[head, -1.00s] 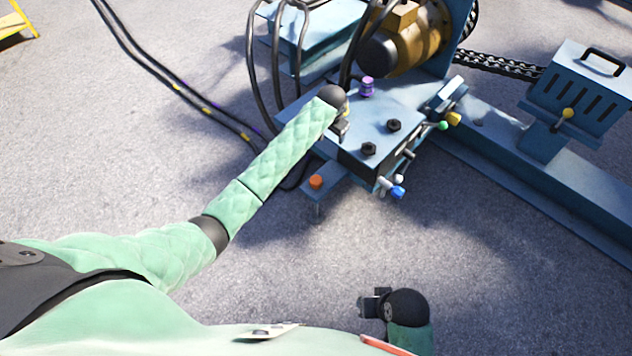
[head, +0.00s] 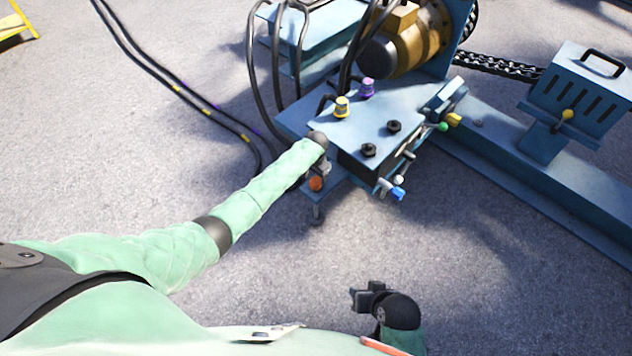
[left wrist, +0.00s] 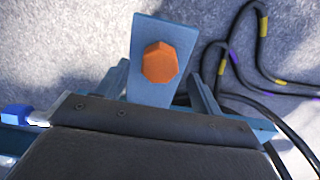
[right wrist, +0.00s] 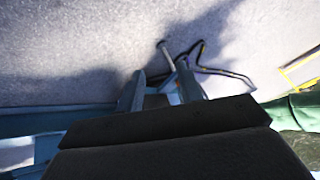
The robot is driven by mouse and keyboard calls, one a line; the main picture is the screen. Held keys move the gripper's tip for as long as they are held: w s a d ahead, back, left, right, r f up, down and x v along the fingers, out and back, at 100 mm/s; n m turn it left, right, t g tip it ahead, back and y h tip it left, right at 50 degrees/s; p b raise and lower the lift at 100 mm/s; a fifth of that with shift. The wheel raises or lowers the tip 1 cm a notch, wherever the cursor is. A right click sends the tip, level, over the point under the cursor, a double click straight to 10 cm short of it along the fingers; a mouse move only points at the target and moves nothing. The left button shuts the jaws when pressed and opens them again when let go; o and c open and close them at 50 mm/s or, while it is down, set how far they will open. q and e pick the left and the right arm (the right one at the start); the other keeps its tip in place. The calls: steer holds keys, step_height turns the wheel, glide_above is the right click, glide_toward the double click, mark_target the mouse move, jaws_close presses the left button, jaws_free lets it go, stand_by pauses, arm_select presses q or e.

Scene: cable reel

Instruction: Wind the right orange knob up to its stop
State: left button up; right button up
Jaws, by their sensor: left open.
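An orange knob (head: 316,184) sits on a small blue tab at the near left corner of the blue machine box (head: 365,135). It is the only orange knob I see. In the left wrist view the knob (left wrist: 160,62) shows its faceted orange top, between the picture lines of the two fingers. My left gripper (head: 321,170) is open right by the knob and partly hides it in the head view; I cannot tell if the fingers touch it. My right gripper (head: 358,298) is away from the machine, low over the floor, with an empty gap between its fingers.
Black cables (head: 190,95) run to the left. Open grey floor lies in front.

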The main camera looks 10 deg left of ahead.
mark_target(316, 180)
arm_select(q)
steer(key=shift+f, duration=2)
steer(key=c, duration=0.9)
